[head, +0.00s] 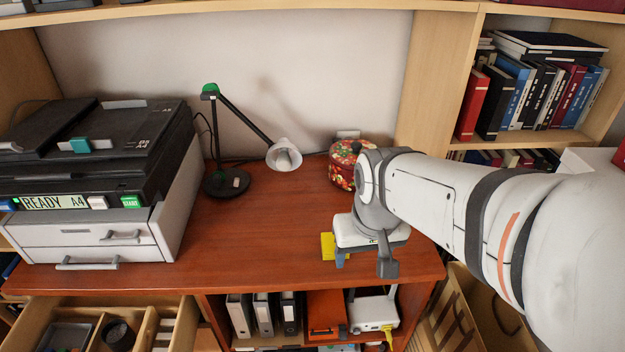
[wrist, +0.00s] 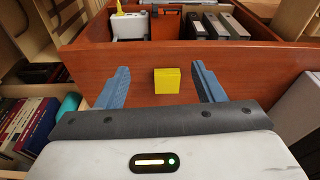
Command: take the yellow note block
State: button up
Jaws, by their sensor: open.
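The yellow note block (head: 327,246) stands on the red-brown desk top (head: 270,232), near its front edge and towards the right. In the wrist view the yellow note block (wrist: 167,80) shows whole, between and a little beyond the two blue fingers of my gripper (wrist: 164,84). The fingers are apart, with clear space on both sides of the block. In the head view my gripper (head: 342,256) is at the block, and its body and a finger hide part of it. I cannot tell the exact height of the fingers over the desk.
A red flowered tin (head: 343,163) stands behind my gripper. A black desk lamp (head: 227,183) and a large printer (head: 95,170) stand further left. An open drawer (head: 110,325) juts out at the lower left. The middle of the desk is clear.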

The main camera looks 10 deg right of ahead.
jog(key=o, duration=0.4)
jog(key=shift+g, duration=0.6)
jog(key=w, duration=0.2)
jog(key=w+f+p, duration=0.1)
jog(key=w, duration=0.2)
jog(key=w+f, duration=0.1)
jog(key=w, duration=0.2)
jog(key=shift+w+a, duration=0.15)
jog(key=shift+w, duration=0.05)
jog(key=shift+o, duration=0.4)
jog(key=shift+m+g, duration=0.4)
jog(key=shift+g, duration=0.1)
jog(key=w+f, duration=0.1)
jog(key=w, duration=0.1)
jog(key=w+f+p, duration=0.1)
jog(key=w+f, duration=0.3)
jog(key=shift+w+a, duration=0.15)
jog(key=shift+w, duration=0.15)
jog(key=shift+w+f+p, duration=0.3)
jog(key=shift+w+f, duration=0.05)
jog(key=shift+f, duration=0.15)
jog(key=shift+w+f+p, duration=0.15)
jog(key=shift+f+p, duration=0.2)
jog(key=shift+f, duration=3.35)
